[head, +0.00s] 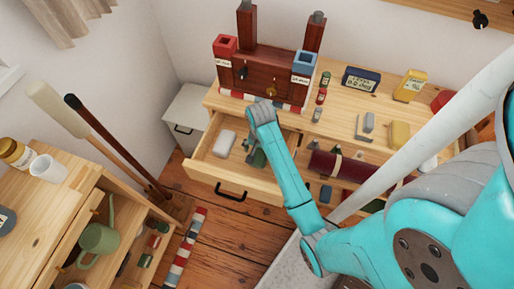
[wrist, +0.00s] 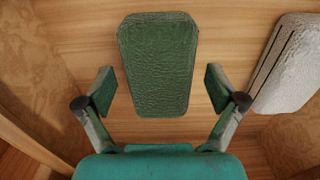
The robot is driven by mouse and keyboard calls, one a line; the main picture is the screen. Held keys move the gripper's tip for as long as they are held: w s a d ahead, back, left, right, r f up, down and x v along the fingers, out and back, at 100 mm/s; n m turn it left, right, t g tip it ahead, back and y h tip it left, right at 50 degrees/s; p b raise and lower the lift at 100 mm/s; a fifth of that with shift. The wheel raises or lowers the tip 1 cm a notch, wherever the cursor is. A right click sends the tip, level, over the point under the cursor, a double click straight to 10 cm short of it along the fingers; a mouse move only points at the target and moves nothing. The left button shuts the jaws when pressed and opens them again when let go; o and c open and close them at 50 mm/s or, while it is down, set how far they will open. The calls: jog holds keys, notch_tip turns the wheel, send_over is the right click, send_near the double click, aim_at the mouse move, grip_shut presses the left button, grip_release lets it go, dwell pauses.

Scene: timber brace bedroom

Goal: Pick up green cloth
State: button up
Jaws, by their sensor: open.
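The green cloth (wrist: 158,62) lies flat on the wooden bottom of the open drawer (head: 232,178). In the wrist view it is a dark green, textured, tapered piece, at the upper middle. My gripper (wrist: 161,88) is open and empty, with one finger on each side of the cloth's lower part, apart from it in the picture. The height of the fingers above the cloth is hard to tell. In the head view my gripper reaches down into the drawer, and my arm hides most of the cloth.
A white block (head: 225,142) lies in the drawer, left in the head view; it also shows at the right of the wrist view (wrist: 288,65). Drawer walls stand close around my gripper.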

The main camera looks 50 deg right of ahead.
jog(key=shift+f, duration=0.2)
jog(key=c, duration=1.3)
jog(key=shift+o, duration=0.2)
jog(key=shift+r, duration=0.1)
